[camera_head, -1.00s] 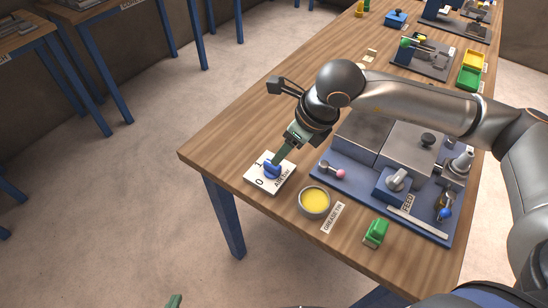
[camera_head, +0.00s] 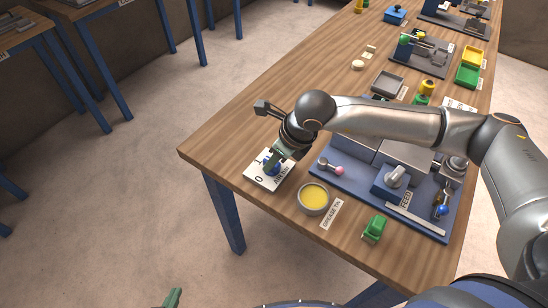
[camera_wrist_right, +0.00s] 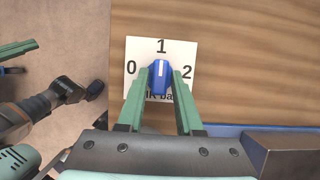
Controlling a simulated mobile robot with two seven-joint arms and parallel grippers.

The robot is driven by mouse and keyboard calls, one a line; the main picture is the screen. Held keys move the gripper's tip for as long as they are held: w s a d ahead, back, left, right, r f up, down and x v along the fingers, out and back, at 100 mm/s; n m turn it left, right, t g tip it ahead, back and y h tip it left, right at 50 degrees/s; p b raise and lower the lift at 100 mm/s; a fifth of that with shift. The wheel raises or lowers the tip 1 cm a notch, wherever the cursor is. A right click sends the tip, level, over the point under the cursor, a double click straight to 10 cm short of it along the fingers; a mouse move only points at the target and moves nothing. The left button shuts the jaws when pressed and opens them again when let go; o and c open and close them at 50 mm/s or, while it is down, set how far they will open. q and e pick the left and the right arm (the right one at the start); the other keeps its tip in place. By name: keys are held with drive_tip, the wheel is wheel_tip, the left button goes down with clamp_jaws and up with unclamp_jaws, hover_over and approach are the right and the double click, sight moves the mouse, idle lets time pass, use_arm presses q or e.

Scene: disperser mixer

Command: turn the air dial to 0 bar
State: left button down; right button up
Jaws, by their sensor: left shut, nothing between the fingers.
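The blue air dial (camera_wrist_right: 160,78) sits on a white plate (camera_wrist_right: 133,45) marked 0, 1 and 2 at the table's near left corner. Its white pointer line is towards 1 in the right wrist view. My right gripper (camera_wrist_right: 161,74) is down at the dial, with one green finger on each side of it. The fingers are very close to the dial, and I cannot tell whether they press on it. In the head view my right gripper partly hides the dial (camera_head: 268,168). My left gripper (camera_head: 173,298) is shut and empty, low at the bottom edge, away from the table.
A grease tin (camera_head: 314,198) with yellow contents stands right of the plate. A blue machine base (camera_head: 335,182) with a grey feed knob (camera_head: 396,176) lies beyond it. A green object (camera_head: 374,229) is near the front edge. The wood left of the plate is clear.

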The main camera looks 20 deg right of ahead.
clamp_jaws()
idle(0.3)
